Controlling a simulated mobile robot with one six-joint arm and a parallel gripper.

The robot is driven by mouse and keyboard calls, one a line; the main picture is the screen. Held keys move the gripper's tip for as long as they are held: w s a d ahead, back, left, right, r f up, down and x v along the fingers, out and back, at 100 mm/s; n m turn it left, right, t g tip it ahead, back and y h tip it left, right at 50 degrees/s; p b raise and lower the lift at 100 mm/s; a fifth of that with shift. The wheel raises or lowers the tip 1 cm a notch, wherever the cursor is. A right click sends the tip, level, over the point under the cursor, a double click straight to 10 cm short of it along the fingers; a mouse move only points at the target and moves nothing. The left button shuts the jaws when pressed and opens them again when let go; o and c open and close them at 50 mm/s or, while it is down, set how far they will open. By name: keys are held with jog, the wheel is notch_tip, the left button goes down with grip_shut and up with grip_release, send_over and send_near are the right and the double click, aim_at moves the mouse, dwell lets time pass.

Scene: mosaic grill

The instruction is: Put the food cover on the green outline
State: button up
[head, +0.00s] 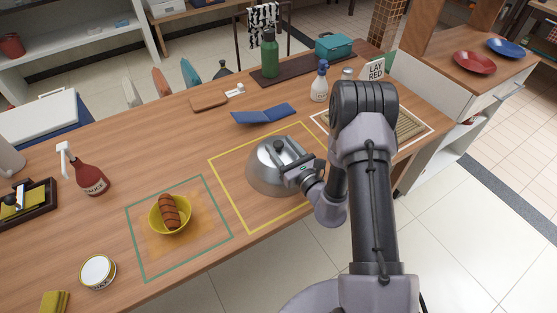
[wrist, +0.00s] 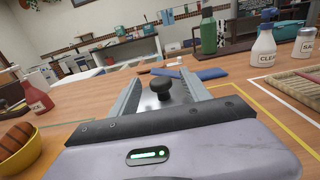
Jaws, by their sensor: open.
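The food cover (head: 262,178) is a shiny metal dome with a dark knob on top. It stands inside the yellow outline (head: 227,190) on the wooden counter. In the wrist view its dark knob (wrist: 161,84) shows between the two fingers. My gripper (head: 282,158) is open, with its fingers at the top of the cover on either side of the knob. The green outline (head: 136,243) lies to the left and holds a yellow bowl (head: 158,221) with a browned sausage-like food (head: 169,211) in it. My gripper hides part of the cover.
A red sauce bottle (head: 91,177) and a round tin (head: 98,271) stand left of the green outline. Blue folded item (head: 264,114), spray bottle (head: 319,83) and green bottle (head: 270,53) stand behind. A white outline with a slatted mat (head: 402,126) lies right.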

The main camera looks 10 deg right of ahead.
jog(key=shift+x, duration=1)
grip_shut()
jog(key=shift+s, duration=0.1)
dwell(0.5)
